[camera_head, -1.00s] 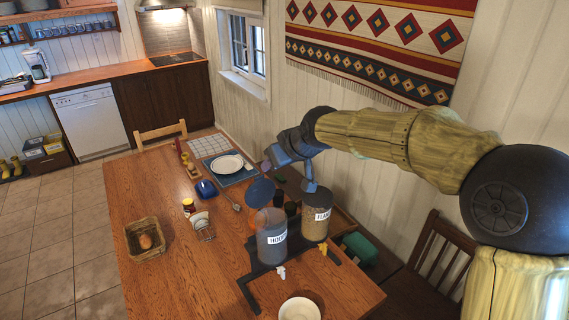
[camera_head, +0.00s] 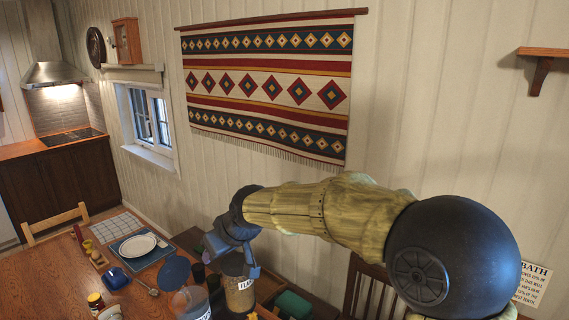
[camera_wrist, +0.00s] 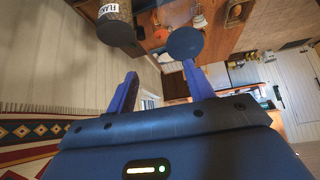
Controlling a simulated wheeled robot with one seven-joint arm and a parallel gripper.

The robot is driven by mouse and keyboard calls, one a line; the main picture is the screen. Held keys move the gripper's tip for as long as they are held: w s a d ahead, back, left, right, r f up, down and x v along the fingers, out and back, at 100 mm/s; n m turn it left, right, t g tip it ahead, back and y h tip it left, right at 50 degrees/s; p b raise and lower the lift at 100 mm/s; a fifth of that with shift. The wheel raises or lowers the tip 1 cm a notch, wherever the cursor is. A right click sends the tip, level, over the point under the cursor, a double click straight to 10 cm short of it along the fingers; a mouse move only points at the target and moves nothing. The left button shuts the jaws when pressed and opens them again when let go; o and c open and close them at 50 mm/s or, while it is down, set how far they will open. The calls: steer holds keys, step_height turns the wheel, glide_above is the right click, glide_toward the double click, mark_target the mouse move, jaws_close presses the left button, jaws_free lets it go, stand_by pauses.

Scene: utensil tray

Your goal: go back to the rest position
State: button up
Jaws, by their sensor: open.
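My gripper (camera_head: 233,256) is in the head view, above the wooden table. It appears close over the clear jar with the flakes label (camera_head: 238,292), overlapping its top in that view. In the wrist view my gripper's two blue fingers (camera_wrist: 160,84) stand apart with nothing between them. That jar shows at the upper left of the wrist view (camera_wrist: 114,24). A round dark blue lid (camera_head: 175,270) stands over a second clear jar (camera_head: 190,302), left of my gripper. A blue disc, likely the same lid, lies beyond the right finger in the wrist view (camera_wrist: 185,43).
A white plate (camera_head: 138,245) lies on a blue mat. A green box (camera_head: 292,306) is right of the jars. The wall with the woven hanging (camera_head: 268,88) rises behind.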

steer(key=s+d+f+m+h, duration=0.25)
steer(key=d+f, duration=0.25)
steer(key=d, duration=0.4)
steer(key=s+d+f+m+h, duration=0.1)
steer(key=s+d+f+m, duration=0.3)
steer(key=d, duration=0.6)
steer(key=s+d+f+m+g+h, duration=0.2)
steer(key=s+d+f, duration=0.5)
steer(key=s+d, duration=0.4)
steer(key=shift+d+m+g, duration=0.3)
steer(key=shift+d+m, duration=0.15)
steer(key=shift+d, duration=0.4)
steer(key=shift+s, duration=0.1)
